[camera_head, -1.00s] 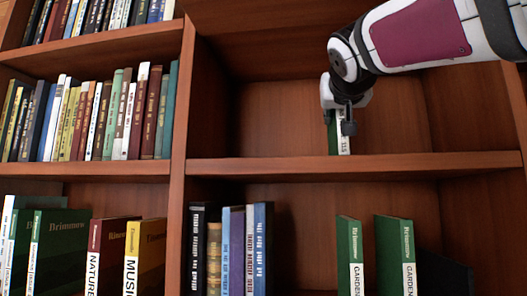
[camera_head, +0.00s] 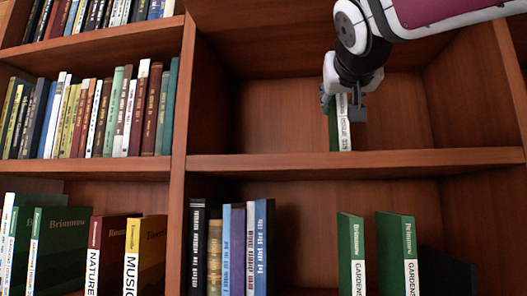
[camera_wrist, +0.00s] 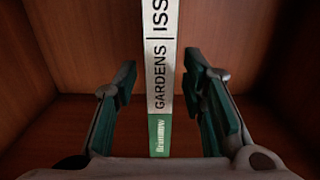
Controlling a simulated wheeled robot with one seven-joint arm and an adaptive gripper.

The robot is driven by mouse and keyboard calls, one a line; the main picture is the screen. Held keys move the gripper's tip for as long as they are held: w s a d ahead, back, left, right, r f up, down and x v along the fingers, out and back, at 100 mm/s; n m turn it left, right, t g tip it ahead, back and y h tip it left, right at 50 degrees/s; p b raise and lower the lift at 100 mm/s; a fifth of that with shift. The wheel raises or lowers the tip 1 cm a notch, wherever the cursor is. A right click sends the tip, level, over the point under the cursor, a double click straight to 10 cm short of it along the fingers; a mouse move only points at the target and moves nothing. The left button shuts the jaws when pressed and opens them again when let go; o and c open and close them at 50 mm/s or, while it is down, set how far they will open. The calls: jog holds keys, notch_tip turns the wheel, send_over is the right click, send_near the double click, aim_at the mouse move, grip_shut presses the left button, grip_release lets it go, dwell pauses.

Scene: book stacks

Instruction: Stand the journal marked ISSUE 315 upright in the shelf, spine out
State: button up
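The journal (camera_head: 345,135), green with a white spine label, stands upright on the upper right shelf board, spine outward. Its label looks like ISSUE 315 in the head view, though small. In the wrist view the journal (camera_wrist: 161,75) shows GARDENS and ISS, the rest cut off by the top edge, with a green lower end. My gripper (camera_head: 341,103) is at the journal, one finger on each side. In the wrist view my gripper (camera_wrist: 160,65) is open, with a clear gap between each finger pad and the spine. The shelf compartment (camera_head: 275,115) around it is otherwise empty.
The shelf board (camera_head: 420,161) runs below the journal, with a divider (camera_head: 181,110) at left. Below stand several books (camera_head: 237,250) and two green GARDENS journals (camera_head: 351,250), (camera_head: 397,250). Free room lies either side of the journal.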

jog(key=s+a, duration=0.1)
jog(key=s, duration=0.6)
jog(key=shift+a+b, duration=0.15)
jog(key=shift+b, duration=0.2)
